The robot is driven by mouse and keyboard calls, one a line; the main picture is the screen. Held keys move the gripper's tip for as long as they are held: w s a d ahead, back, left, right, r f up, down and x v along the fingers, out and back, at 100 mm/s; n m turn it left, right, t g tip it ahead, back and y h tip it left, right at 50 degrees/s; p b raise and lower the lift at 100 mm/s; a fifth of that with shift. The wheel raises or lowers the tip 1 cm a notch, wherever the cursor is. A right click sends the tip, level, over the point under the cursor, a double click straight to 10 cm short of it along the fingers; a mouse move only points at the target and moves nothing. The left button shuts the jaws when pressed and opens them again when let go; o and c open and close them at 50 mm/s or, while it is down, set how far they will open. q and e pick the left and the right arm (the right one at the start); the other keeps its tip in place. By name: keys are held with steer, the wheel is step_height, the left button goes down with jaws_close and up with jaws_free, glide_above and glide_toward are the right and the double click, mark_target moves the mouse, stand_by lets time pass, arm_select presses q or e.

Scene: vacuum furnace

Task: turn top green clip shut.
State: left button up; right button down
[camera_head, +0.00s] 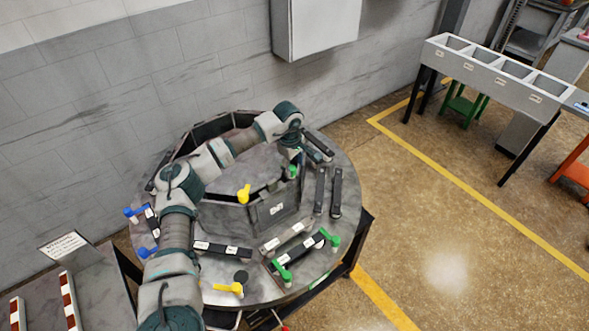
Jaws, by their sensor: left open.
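The top green clip (292,171) stands at the far right corner of the raised box on the round metal table. My left arm comes in from the bottom left and reaches over the table. My left gripper (298,159) points down just above and beside this clip. It is open and small in the view, and it partly hides the area around the clip. I cannot tell whether the fingers touch the clip. Two more green clips, one at the right (330,238) and one at the front (283,271), sit lower on the table. My right gripper is not in view.
The raised box (270,208) stands mid-table. Yellow clips (244,194) (230,289) and blue clips (133,213) (146,252) sit around it. Dark bars (336,192) lie at the right. A grey wall (110,80) is behind. The floor right of the table is clear.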

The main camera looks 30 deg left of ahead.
arm_select(q)
steer(key=shift+a+f, duration=0.2)
steer(key=shift+f, duration=0.3)
steer(key=shift+a+f, duration=0.2)
steer(key=shift+f, duration=0.3)
steer(key=shift+a+f, duration=0.25)
steer(key=shift+f, duration=0.05)
steer(key=shift+w+a+f, duration=0.1)
steer(key=shift+a+f, duration=0.05)
steer(key=shift+a, duration=0.2)
steer(key=shift+d, duration=0.4)
steer(key=c, duration=0.7)
steer(key=shift+d, duration=0.2)
jaws_close()
steer(key=shift+a, duration=0.15)
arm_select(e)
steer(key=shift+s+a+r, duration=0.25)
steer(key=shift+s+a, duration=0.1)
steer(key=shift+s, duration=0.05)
